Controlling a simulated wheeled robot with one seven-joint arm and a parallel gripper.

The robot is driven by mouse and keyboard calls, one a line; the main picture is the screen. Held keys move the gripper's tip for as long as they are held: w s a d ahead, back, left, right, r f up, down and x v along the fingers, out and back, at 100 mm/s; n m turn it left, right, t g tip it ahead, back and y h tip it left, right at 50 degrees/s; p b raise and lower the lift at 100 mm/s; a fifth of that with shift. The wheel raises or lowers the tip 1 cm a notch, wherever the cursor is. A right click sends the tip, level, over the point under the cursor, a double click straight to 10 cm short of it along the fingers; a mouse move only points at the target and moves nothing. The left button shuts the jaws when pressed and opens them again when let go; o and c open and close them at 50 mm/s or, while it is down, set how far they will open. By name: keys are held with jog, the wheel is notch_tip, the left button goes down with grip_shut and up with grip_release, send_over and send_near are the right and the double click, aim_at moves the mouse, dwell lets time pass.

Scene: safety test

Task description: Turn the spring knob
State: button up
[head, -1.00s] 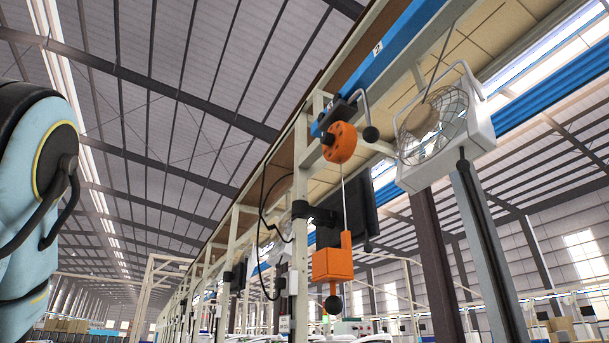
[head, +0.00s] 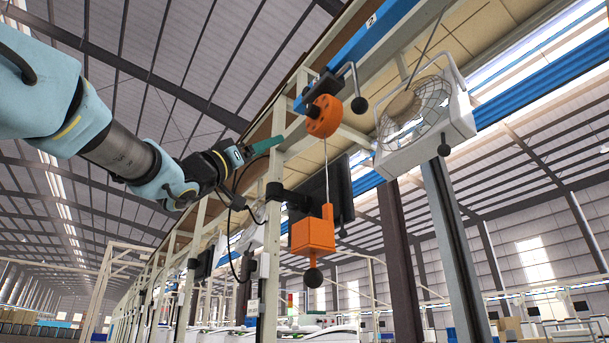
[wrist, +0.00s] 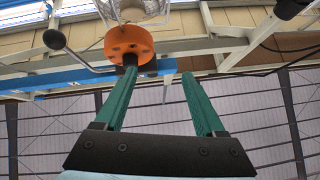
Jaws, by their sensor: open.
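The orange round spring unit (head: 326,117) hangs under the blue overhead rail, with a small black knob (head: 313,111) on its face. In the wrist view the orange unit (wrist: 130,36) is at the upper left. The dark knob (wrist: 130,59) shows just at the tip of the left green finger, which partly covers it; I cannot tell whether they touch. My gripper (head: 268,144) is to the left of the unit and a little lower in the head view. In the wrist view my gripper (wrist: 159,73) is open, with nothing between its fingers.
An orange block (head: 313,236) with a black ball below hangs on a cable under the unit. A dark monitor (head: 334,190) and a pale post (head: 272,210) stand near. A bent rod with a black ball (head: 360,105) and a caged fan (head: 425,115) are to the right.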

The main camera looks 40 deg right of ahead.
aim_at(308, 110)
jog(key=s+d+r+m+g+p, duration=0.1)
jog(key=s+d+r+g, duration=0.1)
jog(key=r, duration=0.1)
jog(key=s+d+r+m+g+p, duration=0.1)
jog(key=d+r+p, duration=0.1)
jog(key=r, duration=0.1)
jog(key=s+d+r+m+g+p, duration=0.1)
jog(key=s+r+g+p, duration=0.1)
jog(key=r, duration=0.1)
jog(key=shift+s+d+r+m+g, duration=0.25)
jog(key=shift+s+d+m+g, duration=0.05)
jog(key=shift+s+d, duration=0.1)
jog(key=shift+d+r+p, duration=0.35)
jog(key=shift+d+r, duration=0.05)
jog(key=shift+d, duration=0.2)
grip_shut()
